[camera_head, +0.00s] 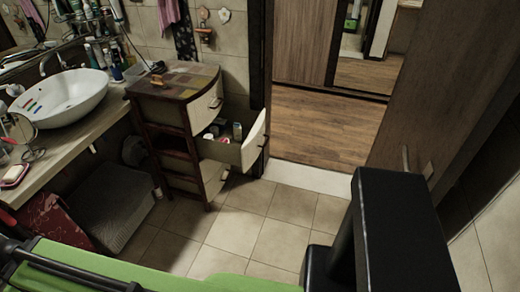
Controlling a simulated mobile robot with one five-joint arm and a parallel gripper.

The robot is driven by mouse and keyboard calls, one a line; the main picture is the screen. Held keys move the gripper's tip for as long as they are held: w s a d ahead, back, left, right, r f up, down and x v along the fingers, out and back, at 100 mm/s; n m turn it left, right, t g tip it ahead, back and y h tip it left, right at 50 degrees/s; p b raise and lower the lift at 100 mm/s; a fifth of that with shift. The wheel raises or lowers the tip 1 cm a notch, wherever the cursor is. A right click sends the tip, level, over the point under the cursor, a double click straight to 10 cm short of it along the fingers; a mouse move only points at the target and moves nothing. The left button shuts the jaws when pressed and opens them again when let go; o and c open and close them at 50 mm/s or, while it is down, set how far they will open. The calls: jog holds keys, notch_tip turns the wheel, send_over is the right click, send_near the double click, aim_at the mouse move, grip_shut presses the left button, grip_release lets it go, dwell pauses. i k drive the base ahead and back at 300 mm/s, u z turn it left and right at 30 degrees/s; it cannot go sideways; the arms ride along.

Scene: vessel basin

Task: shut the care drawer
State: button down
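A small wooden drawer cabinet (172,150) with cream fronts and a patterned top stands left of the doorway. Its middle drawer (254,141) is pulled well out to the right, and several small bottles and jars (226,131) show inside it. I take this for the care drawer. The top drawer (205,105) looks slightly open, and the bottom drawer (212,176) looks nearly flush. No gripper fingers are visible. A black upright part of my own body stands at the lower right, apart from the cabinet.
A counter with a white vessel basin (62,98) is at the left. A grey box (113,210) and a red bag (58,222) sit under it. Tiled floor (262,225) is clear before the cabinet. A wooden door (425,100) stands open at the right.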

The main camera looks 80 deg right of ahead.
aim_at(243, 154)
jog(key=u, duration=0.4)
jog(key=k, duration=0.35)
jog(key=z, duration=1.85)
jog(key=i, duration=0.5)
jog(key=u, duration=0.15)
